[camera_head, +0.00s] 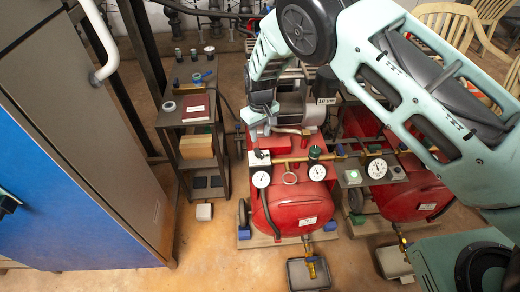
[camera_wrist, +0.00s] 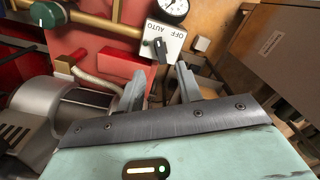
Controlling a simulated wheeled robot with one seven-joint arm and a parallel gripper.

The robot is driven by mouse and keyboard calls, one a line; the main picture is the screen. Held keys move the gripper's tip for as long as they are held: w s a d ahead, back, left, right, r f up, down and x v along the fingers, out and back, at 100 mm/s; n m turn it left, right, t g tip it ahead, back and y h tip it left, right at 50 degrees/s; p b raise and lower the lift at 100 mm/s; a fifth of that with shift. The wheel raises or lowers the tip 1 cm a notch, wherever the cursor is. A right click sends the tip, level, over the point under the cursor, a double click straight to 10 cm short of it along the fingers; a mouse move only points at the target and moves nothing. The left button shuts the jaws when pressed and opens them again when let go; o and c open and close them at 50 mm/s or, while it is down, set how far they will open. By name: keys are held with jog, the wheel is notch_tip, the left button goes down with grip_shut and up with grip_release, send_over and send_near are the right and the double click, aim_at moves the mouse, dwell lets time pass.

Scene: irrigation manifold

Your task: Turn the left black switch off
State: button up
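The left switch box (camera_head: 259,158) is a small pale box on the front of the left red compressor, just above a round gauge. In the wrist view its plate (camera_wrist: 174,34) reads OFF and AUTO, and a black switch knob (camera_wrist: 160,48) stands out from it. Which label the knob points to I cannot tell for sure. My gripper (camera_head: 263,117) is above the box in the head view. In the wrist view my gripper (camera_wrist: 160,86) shows two grey fingers apart, with nothing between them. The knob lies beyond the fingertips, seemingly untouched.
A brass pipe (camera_wrist: 95,22) with a green valve knob (camera_wrist: 48,14) runs beside the box. A second red compressor (camera_head: 412,198) stands to the right. A shelf cart (camera_head: 188,118) and a blue panel (camera_head: 60,190) are to the left.

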aim_at(260, 153)
notch_tip(260, 153, down, 9)
jog(key=shift+f, duration=0.1)
dwell(0.3)
grip_shut()
